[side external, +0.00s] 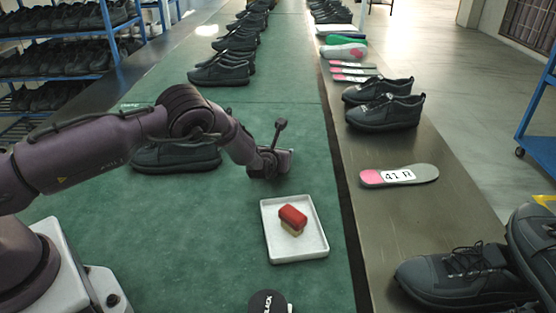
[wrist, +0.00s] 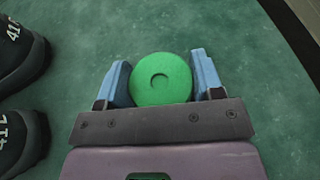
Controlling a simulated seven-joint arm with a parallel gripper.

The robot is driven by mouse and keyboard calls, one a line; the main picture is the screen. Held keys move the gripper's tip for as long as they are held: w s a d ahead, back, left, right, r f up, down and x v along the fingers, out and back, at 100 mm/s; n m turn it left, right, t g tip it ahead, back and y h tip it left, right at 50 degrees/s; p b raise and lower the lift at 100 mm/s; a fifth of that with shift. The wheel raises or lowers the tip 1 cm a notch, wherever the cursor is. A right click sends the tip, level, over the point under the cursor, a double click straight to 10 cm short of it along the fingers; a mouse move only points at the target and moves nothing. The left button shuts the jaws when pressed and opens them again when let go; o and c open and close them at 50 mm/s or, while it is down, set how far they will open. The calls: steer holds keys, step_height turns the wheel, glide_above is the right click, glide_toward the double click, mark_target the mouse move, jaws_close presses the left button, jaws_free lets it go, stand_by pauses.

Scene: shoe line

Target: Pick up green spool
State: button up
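The green spool (wrist: 161,79) shows in the wrist view as a round disc with a dark curved mark at its centre. It lies between the two blue fingers of my gripper (wrist: 162,80), one on each side, with almost no gap visible. I cannot tell whether the fingers press on it or only stand around it. In the side view my gripper (side external: 270,172) is low over the green mat, just behind the white tray (side external: 266,238). The spool is not visible there.
The tray holds a red block (side external: 293,216) on a yellowish one. A dark round object (side external: 268,302) lies at the front edge. A dark shoe (side external: 178,155) stands behind my arm, with more shoes farther back. An insole (side external: 425,173) lies on the right bench.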

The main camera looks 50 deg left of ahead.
steer(key=c, duration=0.4)
steer(key=shift+r, duration=0.1)
